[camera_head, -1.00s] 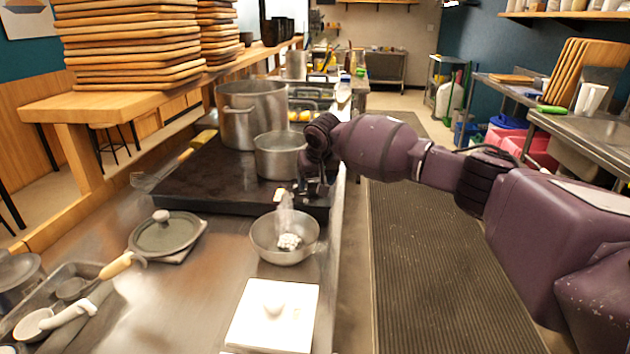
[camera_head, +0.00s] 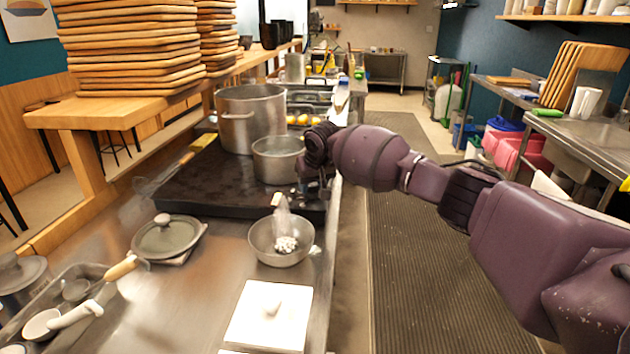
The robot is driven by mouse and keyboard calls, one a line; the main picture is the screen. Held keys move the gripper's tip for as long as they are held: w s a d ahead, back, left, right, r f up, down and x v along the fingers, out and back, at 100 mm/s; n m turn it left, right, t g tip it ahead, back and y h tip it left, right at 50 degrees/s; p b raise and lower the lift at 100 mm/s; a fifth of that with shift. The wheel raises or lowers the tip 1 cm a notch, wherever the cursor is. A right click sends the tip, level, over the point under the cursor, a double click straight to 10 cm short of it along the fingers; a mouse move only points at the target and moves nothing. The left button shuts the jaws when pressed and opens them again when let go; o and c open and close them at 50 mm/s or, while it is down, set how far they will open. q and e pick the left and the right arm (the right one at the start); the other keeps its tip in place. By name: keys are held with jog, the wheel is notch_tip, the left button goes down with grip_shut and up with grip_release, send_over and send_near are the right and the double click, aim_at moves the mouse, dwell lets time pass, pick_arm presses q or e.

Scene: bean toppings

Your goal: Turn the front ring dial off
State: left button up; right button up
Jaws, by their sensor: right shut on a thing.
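The black stove (camera_head: 190,192) has a large pot (camera_head: 250,117) at its back and a smaller pot (camera_head: 277,160) in front of it. My right gripper (camera_head: 312,192) points down at the right side of the stove, just right of the smaller pot. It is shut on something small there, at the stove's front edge. The dial itself is hidden behind the gripper and wrist, so I cannot see its position. My left gripper is not in view.
A metal bowl (camera_head: 281,243) with a clear utensil and white contents stands close in front of the gripper. A white square lid (camera_head: 268,315) and a lidded pan (camera_head: 166,236) sit on the steel counter. The aisle mat (camera_head: 425,270) is clear.

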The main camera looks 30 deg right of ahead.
jog(key=shift+r+n+p, duration=0.3)
jog(key=shift+f+n+y, duration=0.1)
jog(key=shift+n+y, duration=0.2)
jog(key=shift+n, duration=0.1)
jog(key=shift+f+n+y, duration=0.25)
jog(key=shift+n+y, duration=0.05)
jog(key=shift+n, duration=0.4)
jog(key=shift+d+f+n+y, duration=0.1)
jog(key=shift+n+y, duration=0.2)
jog(key=shift+n, duration=0.5)
jog(key=shift+n+g+y+b, duration=0.3)
jog(key=shift+n, duration=0.7)
jog(key=shift+d+n, duration=0.1)
jog(key=shift+n, duration=0.6)
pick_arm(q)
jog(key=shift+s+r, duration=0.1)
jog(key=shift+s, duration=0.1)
pick_arm(e)
jog(key=shift+y, duration=0.3)
